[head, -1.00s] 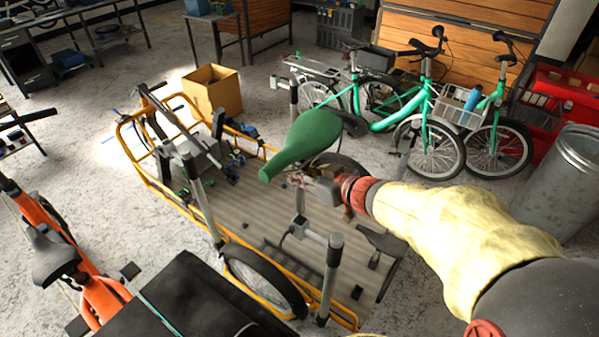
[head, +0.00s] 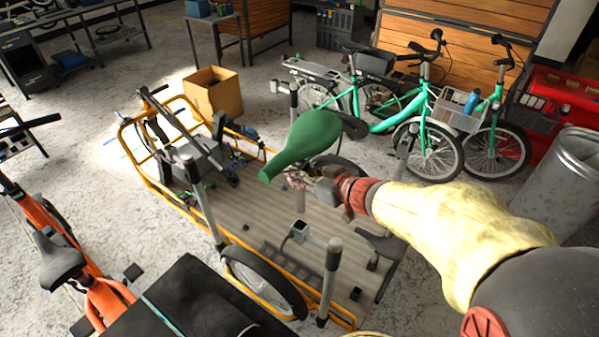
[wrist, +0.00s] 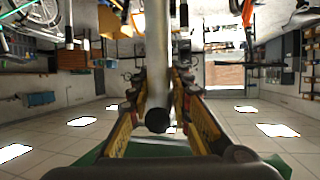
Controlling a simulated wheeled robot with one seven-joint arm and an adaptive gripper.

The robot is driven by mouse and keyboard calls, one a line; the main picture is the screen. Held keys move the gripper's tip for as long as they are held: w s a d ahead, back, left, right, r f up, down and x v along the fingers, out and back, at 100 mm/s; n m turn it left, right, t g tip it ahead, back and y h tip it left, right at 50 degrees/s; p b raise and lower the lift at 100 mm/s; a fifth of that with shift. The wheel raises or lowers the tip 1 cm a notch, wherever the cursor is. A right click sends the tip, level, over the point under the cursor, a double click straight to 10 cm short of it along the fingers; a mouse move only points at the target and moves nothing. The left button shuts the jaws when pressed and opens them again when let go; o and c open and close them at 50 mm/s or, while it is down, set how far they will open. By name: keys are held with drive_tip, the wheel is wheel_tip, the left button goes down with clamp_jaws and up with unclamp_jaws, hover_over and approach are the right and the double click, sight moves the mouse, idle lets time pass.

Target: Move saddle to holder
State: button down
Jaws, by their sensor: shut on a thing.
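The green saddle (head: 305,142) is held up in the air over the cargo bike's deck in the head view. A grey post (head: 299,200) shows below it. My gripper (head: 305,180) is under the saddle, shut on its post; the saddle partly hides the fingers. In the wrist view, the grey post (wrist: 157,60) runs between the two fingers of my gripper (wrist: 160,90), and a green edge of the saddle (wrist: 100,163) shows at the bottom.
The yellow-framed cargo bike (head: 155,180) has several grey posts, including one at the front (head: 331,270). An orange bike (head: 100,298) is at left, green bikes (head: 385,108) behind, and a metal bin (head: 560,180) at right. A cardboard box (head: 215,95) stands behind.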

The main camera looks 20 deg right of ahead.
sight(300, 157)
drive_tip(key=shift+r+p, duration=2.65)
drive_tip(key=shift+p, duration=0.15)
